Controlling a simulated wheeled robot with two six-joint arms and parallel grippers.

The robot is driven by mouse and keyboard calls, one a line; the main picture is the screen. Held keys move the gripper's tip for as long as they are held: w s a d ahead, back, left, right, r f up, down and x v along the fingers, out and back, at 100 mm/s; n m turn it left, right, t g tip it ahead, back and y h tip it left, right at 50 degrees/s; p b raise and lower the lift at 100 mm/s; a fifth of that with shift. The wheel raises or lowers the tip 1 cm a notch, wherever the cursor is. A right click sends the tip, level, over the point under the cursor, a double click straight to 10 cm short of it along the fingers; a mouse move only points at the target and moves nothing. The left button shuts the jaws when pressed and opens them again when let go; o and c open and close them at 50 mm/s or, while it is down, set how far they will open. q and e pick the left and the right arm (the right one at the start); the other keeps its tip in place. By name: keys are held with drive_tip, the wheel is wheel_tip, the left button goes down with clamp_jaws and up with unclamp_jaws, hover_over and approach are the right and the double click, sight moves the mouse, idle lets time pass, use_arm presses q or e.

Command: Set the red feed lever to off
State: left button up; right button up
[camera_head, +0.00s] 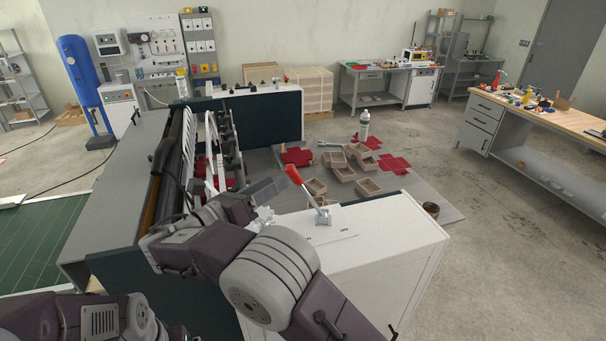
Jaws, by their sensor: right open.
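The feed lever has a red handle (293,175) on a thin metal shaft. It rises from a small metal base (323,217) on the white cabinet top and leans to the upper left. My right gripper (270,201) is open just left of the lever, its fingers pointing toward it. A gap shows between the fingers and the handle. My right arm hides the near left part of the cabinet. Of my left arm, only a part shows at the lower left, and its gripper is out of view.
The white cabinet (390,235) has free room on top, right of the lever. The machine's rollers and white bars (211,150) stand left of my right gripper. Beyond lie open cardboard boxes (341,168), red blanks (395,163) and a white bottle (364,125).

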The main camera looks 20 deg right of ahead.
drive_tip(key=p, duration=0.4)
hover_over(306, 193)
drive_tip(key=w+a, duration=0.2)
drive_tip(key=shift+x, duration=0.8)
drive_tip(key=shift+a+f, duration=0.1)
clamp_jaws()
